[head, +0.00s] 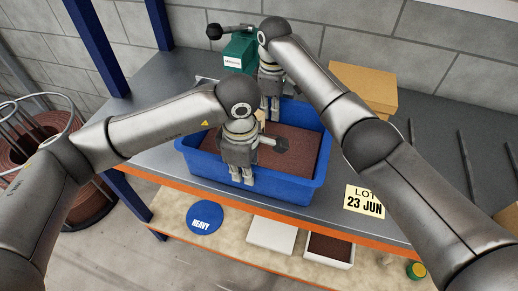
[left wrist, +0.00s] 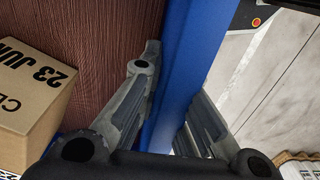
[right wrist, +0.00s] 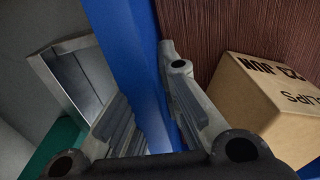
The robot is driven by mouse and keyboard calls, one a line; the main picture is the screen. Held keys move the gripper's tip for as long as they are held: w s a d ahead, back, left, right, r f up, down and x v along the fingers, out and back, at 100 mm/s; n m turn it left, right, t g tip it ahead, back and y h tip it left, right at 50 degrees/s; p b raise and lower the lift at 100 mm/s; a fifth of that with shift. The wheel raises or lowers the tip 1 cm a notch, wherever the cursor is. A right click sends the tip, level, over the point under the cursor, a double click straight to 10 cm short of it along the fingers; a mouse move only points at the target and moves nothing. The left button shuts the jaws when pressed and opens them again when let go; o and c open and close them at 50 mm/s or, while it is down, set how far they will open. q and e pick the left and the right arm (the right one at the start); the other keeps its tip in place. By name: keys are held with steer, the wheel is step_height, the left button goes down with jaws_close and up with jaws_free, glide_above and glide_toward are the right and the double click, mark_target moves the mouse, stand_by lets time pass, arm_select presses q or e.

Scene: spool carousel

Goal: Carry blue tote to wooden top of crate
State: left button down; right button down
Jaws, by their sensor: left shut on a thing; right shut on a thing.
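The blue tote (head: 300,188) is at the front of the grey bench, with a brown, ribbed inner surface. I cannot tell whether its base touches the bench. My left gripper (head: 240,180) is shut on the tote's near wall; the wall (left wrist: 188,75) runs between its fingers in the left wrist view. My right gripper (head: 270,112) is shut on the far wall, which also shows between its fingers in the right wrist view (right wrist: 125,50). A printed cardboard box (left wrist: 28,88) is inside the tote, mostly hidden by my arms in the head view. No wooden-topped crate is clearly seen.
The grey bench (head: 400,108) has an orange front edge. A cardboard box (head: 368,88) and a green device (head: 238,54) stand behind the tote. A lot sign (head: 364,202) is at the front edge. A lower shelf holds white trays (head: 272,234). A blue post (head: 97,45) rises at left.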

stand_by(0.3)
arm_select(q)
steer(key=shift+w+r, duration=0.2)
arm_select(e)
steer(key=shift+w+r, duration=0.2)
steer(key=shift+r, duration=0.1)
arm_select(q)
steer(key=shift+r, duration=0.1)
arm_select(e)
steer(key=shift+r, duration=0.1)
